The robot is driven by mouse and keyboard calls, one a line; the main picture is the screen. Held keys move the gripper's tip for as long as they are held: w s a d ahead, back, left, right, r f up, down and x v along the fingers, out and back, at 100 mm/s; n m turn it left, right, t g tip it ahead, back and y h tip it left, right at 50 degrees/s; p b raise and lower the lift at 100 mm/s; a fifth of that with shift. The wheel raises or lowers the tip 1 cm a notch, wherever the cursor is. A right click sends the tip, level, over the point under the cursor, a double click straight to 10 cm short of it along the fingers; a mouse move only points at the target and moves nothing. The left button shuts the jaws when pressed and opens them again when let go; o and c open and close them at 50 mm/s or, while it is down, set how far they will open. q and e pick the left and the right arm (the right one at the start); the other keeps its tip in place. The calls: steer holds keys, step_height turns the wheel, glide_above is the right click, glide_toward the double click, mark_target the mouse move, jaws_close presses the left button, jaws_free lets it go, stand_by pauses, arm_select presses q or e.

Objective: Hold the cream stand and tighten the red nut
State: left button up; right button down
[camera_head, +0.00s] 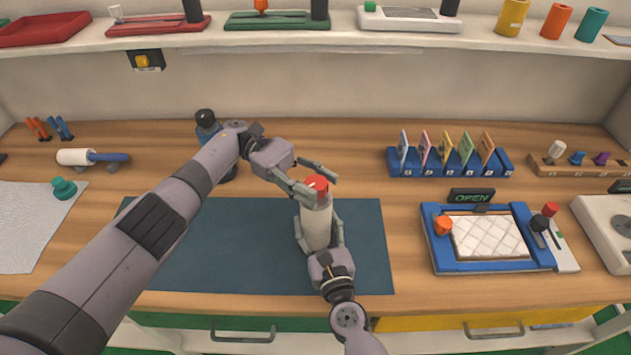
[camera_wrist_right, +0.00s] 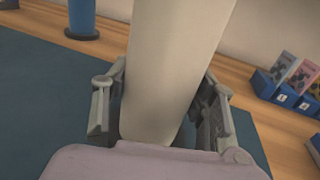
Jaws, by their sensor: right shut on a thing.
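The cream stand (camera_head: 316,226) stands upright on the dark blue mat (camera_head: 366,270) in the head view. The red nut (camera_head: 316,184) sits on its top. My right gripper (camera_head: 320,237) is shut on the stand, a finger on each side; the stand fills the middle of the right wrist view (camera_wrist_right: 165,75) between its fingers (camera_wrist_right: 165,110). My left gripper (camera_head: 322,180) is open at the height of the nut, one finger behind it and one in front to the left. Whether a finger touches the nut cannot be told.
A blue bottle-like thing (camera_head: 207,125) with a black top stands behind my left arm. A blue card rack (camera_head: 450,162) and a blue-framed tray (camera_head: 440,255) are on the right. A roller (camera_head: 75,157) lies on the left. The mat's right part is clear.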

mark_target(316, 181)
arm_select(q)
steer(key=shift+o, duration=0.9)
step_height(316, 181, up, 10)
